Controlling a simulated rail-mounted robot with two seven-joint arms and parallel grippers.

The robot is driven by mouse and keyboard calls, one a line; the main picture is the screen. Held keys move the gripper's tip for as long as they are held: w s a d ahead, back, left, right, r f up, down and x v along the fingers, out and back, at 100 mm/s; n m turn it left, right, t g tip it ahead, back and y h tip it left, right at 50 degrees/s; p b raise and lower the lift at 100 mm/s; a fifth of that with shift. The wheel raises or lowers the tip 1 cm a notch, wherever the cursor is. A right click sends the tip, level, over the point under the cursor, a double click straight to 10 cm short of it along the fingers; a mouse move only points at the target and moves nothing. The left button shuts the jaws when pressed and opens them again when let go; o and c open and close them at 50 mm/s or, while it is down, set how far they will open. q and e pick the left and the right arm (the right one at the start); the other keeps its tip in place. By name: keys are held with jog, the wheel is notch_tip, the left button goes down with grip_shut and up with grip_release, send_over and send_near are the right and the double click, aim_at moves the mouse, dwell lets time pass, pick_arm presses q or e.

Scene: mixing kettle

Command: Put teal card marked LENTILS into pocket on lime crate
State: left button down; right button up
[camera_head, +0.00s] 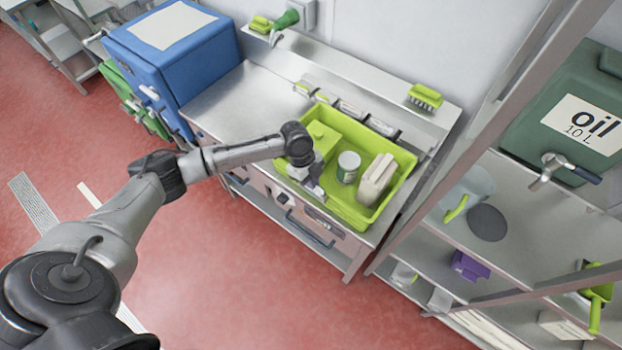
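The lime crate (395,195) stands on the steel counter. It holds a lime box (324,138), a white can with a green label (348,166) and a beige packet (376,179). My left gripper (313,188) points down at the crate's near left side, overlapping its rim in the picture. Its fingers are too small to tell whether they are open or hold anything. A small grey-framed holder (326,222) shows at the crate's near side; I cannot tell whether it is the pocket. I cannot make out a teal card marked LENTILS. My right gripper is out of view.
Several small framed holders (350,109) line the ledge behind the crate, with a lime brush (425,96) to their right. A blue container (172,55) stands left of the clear counter (225,98). A shelf rack with a green oil container (572,120) stands at right.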

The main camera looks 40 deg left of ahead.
pick_arm(q)
jog(key=c, duration=1.3)
grip_release()
jog(key=shift+c, duration=0.2)
jog(key=shift+o, duration=0.4)
jog(key=shift+o, duration=0.5)
jog(key=o, duration=0.4)
jog(key=shift+r, duration=0.15)
